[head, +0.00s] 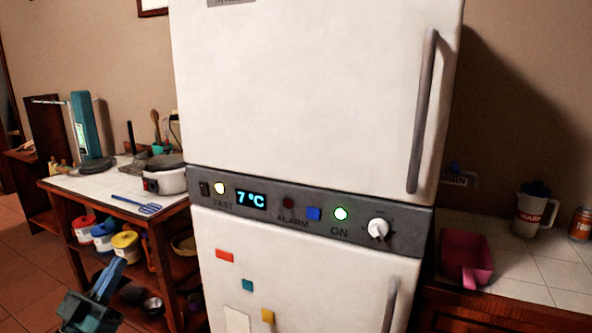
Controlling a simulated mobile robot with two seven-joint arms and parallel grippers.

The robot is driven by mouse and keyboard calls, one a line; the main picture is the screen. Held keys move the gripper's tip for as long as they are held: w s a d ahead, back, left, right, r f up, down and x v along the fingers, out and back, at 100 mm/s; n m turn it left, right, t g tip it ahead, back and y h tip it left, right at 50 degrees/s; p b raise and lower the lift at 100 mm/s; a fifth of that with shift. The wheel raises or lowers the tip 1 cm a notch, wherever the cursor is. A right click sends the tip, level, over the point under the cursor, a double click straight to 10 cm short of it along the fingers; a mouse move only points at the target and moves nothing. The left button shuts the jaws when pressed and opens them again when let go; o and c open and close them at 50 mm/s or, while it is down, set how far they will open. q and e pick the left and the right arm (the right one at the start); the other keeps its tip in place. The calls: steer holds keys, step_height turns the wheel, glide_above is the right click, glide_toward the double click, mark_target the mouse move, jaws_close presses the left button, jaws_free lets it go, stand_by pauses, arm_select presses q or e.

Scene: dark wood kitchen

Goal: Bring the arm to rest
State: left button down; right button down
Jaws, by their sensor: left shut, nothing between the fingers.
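My left gripper (117,266) is in the lower left of the head view, its fingers pointing up and slightly right. It is shut and empty. It is in front of the lower part of the wooden shelf unit and left of the fridge, and I see no contact with either. Only the end of the arm shows, in dark blue-grey; the rest is out of the frame. My right gripper is not in view.
A white fridge (300,90) with a grey control panel stands in the middle, both doors closed. A tiled side table (95,192) at left bears a cooker and utensils. A tiled counter (520,262) at right holds a pink scoop (466,258), mug and can.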

arm_select(q)
steer(key=s+d+f+n+g+y, duration=0.1)
steer(key=d+f+g+y, duration=0.2)
steer(key=d+f, duration=0.55)
steer(key=s+d+f+g+y, duration=0.1)
steer(key=s+d+f+g, duration=0.4)
steer(key=s+f, duration=0.4)
steer(key=s+d+f+g+y+p, duration=0.1)
steer(key=s+d+f+g, duration=0.4)
steer(key=s+d+f, duration=0.2)
steer(key=s+f, duration=0.2)
steer(key=s, duration=0.1)
steer(key=shift+s+d, duration=0.25)
steer(key=shift+d, duration=0.15)
